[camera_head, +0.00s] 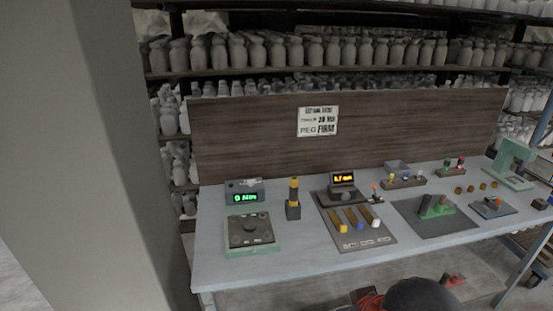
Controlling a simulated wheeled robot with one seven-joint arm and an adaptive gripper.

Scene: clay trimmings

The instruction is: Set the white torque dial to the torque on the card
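The card (318,121) is fixed to the brown back board. Its small print is blurred; a middle line seems to give a torque near 20, and the bottom line seems to read "PEG FIRM". A grey box with a lit green display (245,197) stands at the left of the table; its reading is too small to be sure of. In front of it is a pale green base (236,252) with a dark plate and round knob. I cannot make out which part is the white torque dial.
The grey table (211,268) also bears a yellow-and-black upright tool (293,198), an amber-display unit (343,179), a mat with colour-ended handles (360,224), a green fixture (436,207) and a pale green press (512,165). Shelves of jars stand behind. A grey pillar (80,150) fills the left.

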